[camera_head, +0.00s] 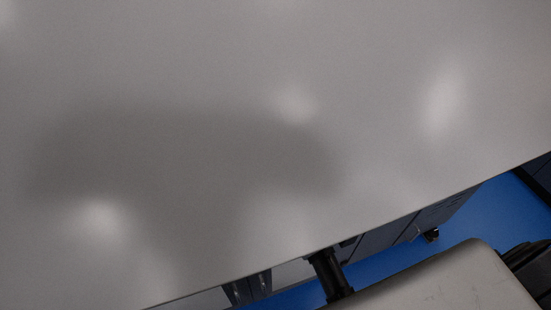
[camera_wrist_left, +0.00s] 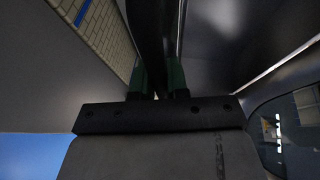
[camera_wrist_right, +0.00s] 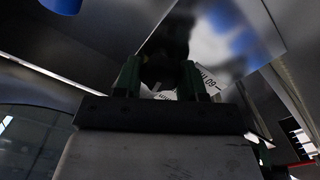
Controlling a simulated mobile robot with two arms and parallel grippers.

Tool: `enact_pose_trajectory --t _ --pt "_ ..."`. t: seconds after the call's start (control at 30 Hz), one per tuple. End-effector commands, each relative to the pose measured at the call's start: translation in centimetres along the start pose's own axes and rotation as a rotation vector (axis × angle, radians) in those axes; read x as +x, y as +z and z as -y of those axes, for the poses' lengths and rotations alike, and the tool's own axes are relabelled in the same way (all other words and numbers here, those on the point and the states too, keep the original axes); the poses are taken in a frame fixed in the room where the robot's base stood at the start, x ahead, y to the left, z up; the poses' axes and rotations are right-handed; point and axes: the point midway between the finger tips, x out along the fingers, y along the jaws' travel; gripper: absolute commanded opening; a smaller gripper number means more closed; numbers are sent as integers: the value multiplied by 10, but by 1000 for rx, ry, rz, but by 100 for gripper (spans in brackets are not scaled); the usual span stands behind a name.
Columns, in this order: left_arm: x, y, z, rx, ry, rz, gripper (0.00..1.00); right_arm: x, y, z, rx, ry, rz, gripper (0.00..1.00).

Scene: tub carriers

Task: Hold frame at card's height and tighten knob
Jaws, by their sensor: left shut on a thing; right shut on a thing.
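In the left wrist view my left gripper (camera_wrist_left: 157,80) has its green fingers shut on a dark upright bar (camera_wrist_left: 152,35), which looks like part of the frame. In the right wrist view my right gripper (camera_wrist_right: 160,80) has its green fingers shut on a black, shadowed thing (camera_wrist_right: 167,55) that looks like the knob. A white strip with black printed figures (camera_wrist_right: 208,80) shows just behind the right fingers; I cannot tell whether it is the card or a scale. Neither gripper shows in the head view.
A large plain grey surface (camera_head: 200,120) fills most of the head view. Beyond its edge are blue floor (camera_head: 380,265) and grey cabinets (camera_head: 425,220). A shiny metal panel (camera_wrist_right: 225,35) stands close to the right gripper. A tan brick-patterned strip (camera_wrist_left: 108,35) shows in the left wrist view.

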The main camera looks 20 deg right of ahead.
Motion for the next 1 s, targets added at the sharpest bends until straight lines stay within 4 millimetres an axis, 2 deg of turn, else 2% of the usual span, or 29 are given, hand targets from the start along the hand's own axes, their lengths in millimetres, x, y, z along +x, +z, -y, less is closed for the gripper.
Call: enact_pose_trajectory --t 0.03,0.33,0.37,0.5,0.83,1.0 --pt "0 1 8 4 -21 1 0 -1 4 1 1 -4 11 17" --pt "0 1 8 5 -21 1 0 -1 4 2 0 -5 12 17" --pt "0 1 8 5 -21 1 0 -1 4 2 0 -5 12 44" --pt "0 1 8 5 -21 1 0 -1 3 1 0 -4 8 65" --pt "0 1 8 4 -20 2 0 -3 1 1 0 -2 4 66" --pt "0 1 8 4 -20 2 0 -23 2 1 1 -4 6 66"
